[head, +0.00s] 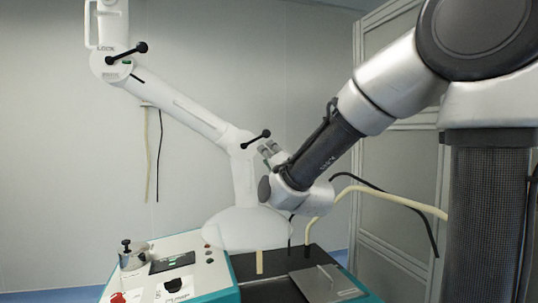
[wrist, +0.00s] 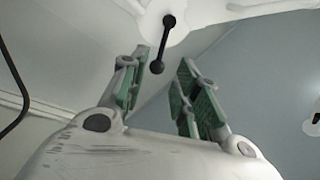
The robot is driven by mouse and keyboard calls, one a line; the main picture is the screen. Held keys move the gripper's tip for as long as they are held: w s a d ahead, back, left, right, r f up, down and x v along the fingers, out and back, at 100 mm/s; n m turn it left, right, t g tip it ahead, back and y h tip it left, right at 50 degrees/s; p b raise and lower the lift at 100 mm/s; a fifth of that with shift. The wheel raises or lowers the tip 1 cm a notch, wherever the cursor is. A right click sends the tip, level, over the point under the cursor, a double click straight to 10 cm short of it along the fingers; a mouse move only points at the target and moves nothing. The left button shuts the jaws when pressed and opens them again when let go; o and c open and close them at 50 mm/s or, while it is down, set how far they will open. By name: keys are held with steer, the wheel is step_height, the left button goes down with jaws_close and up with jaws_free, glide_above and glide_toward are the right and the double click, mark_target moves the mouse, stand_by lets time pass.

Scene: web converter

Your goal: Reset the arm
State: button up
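A white jointed arm (head: 190,112) stands on a broad white base in the head view and reaches up to the left. It has a black ball-ended lever (head: 127,53) at its upper joint and another black lever (head: 256,139) at its middle joint. My gripper (head: 267,149) is just below and right of the middle lever. In the wrist view my gripper (wrist: 168,64) is open and empty, its green-padded fingers apart. A black lever (wrist: 168,42) shows between and beyond the fingertips; I cannot tell how far off it is.
A control box (head: 140,262) with a screen, a red button and a black knob stands at the lower left. A dark tabletop (head: 275,290) with a metal plate (head: 325,283) lies beside it. Pale and black hoses (head: 385,197) loop at the right, before a framed panel wall (head: 385,160).

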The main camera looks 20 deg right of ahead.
steer(key=s+a+f+n+g+y, duration=0.15)
steer(key=f+n+g, duration=0.25)
steer(key=f, duration=0.4)
steer(key=s+a+f+n+g+y, duration=0.1)
steer(key=a+f+n+g, duration=0.2)
steer(key=f, duration=0.4)
steer(key=s+d+f+n+g, duration=0.4)
steer(key=s+f+g, duration=0.2)
steer(key=s, duration=0.3)
steer(key=s+d+g+h, duration=0.1)
steer(key=s+d, duration=0.3)
steer(key=s, duration=0.3)
steer(key=s+d+r+g+h, duration=0.1)
steer(key=s+d, duration=0.3)
steer(key=s, duration=0.3)
steer(key=s+d+g+h, duration=0.1)
steer(key=s+d, duration=0.3)
steer(key=s, duration=0.3)
steer(key=shift+r+n+g+h, duration=0.3)
steer(key=shift+r+g+h, duration=0.05)
steer(key=shift+r+g, duration=0.05)
steer(key=shift+d, duration=0.1)
